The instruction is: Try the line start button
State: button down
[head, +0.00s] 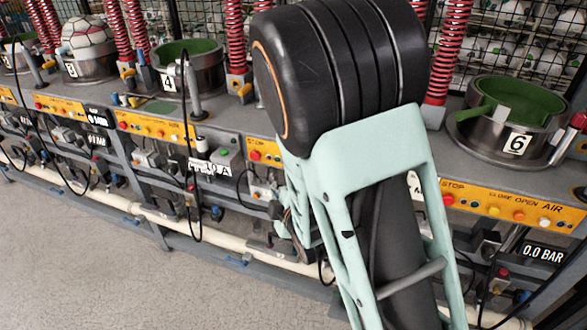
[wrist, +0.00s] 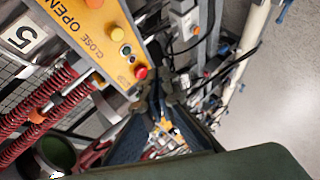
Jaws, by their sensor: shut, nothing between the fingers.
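In the wrist view, my gripper (wrist: 160,95) is shut and empty, its dark fingertips beside the lower end of a yellow control panel (wrist: 75,45). A red button (wrist: 141,72) on that panel is close to the fingertips; I cannot tell whether they touch. In the head view, my arm hides the gripper and most of this station. A grey box (head: 225,158) with a small green spot sits left of my arm. No label reading line start is legible.
Station 6 (head: 505,115) has a green-lined cup and its own yellow panel (head: 510,208) at right. Station 4 (head: 190,70) and a ball (head: 88,36) are at left. Red springs (wrist: 35,110), cables and a pale pipe (head: 150,212) crowd the bench. The floor (head: 80,270) in front is clear.

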jog(key=shift+s+a+f, duration=0.1)
jog(key=shift+a+f, duration=0.2)
jog(key=shift+a, duration=0.1)
jog(key=w+d, duration=0.3)
jog(key=w, duration=0.5)
jog(key=shift+w, duration=0.15)
jog(key=shift+w+d, duration=0.1)
dwell(1.4)
jog(key=shift+w+d, duration=0.1)
jog(key=shift+w, duration=0.2)
